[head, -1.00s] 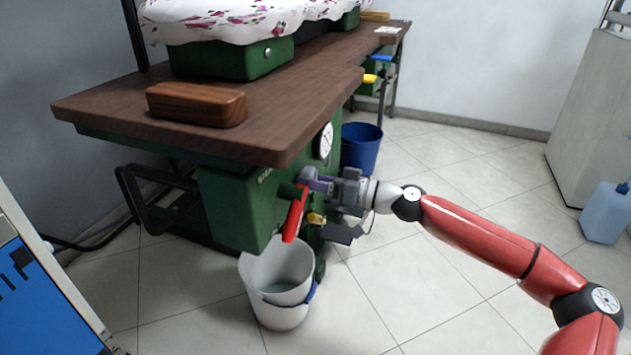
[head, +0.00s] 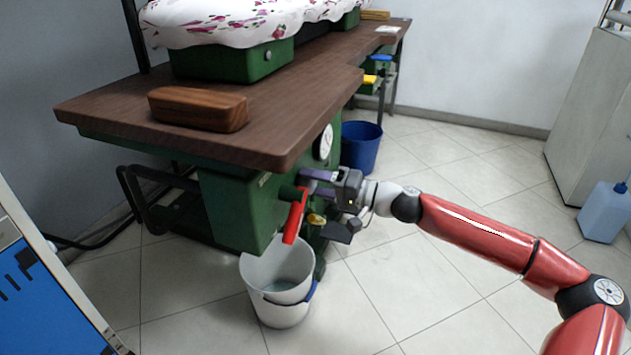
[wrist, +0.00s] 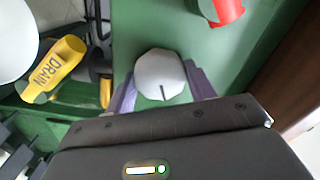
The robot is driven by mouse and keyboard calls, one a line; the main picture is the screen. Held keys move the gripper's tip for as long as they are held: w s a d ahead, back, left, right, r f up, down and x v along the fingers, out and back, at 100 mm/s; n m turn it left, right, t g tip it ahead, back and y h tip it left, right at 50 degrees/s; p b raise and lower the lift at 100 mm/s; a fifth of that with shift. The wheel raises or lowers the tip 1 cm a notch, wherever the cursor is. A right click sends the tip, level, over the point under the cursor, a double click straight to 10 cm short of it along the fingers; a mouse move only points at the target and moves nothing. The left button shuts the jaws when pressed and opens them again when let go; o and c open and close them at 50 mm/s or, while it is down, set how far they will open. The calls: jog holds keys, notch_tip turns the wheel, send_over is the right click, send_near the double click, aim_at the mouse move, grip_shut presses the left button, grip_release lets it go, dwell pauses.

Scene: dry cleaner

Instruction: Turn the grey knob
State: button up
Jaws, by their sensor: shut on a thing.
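The grey knob (wrist: 160,76) is a pale, faceted knob with a dark index line on its face, on a green panel in the wrist view. My gripper (wrist: 161,87) is shut on it, with one purple finger on each side. In the head view, my gripper (head: 318,182) is at the end of the green machine body, under the table's corner. There the fingers and hand mostly hide the knob.
A red lever (head: 293,222) hangs close beside my gripper. A yellow DRAIN handle (wrist: 53,70) is near the knob. A white bucket (head: 277,285) stands below, and a blue bucket (head: 361,148) behind. The floor at right is open.

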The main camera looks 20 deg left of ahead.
dwell(0.3)
jog(key=o, duration=1)
jog(key=d, duration=0.7)
jog(key=shift+s+d, duration=0.25)
jog(key=shift+d, duration=0.15)
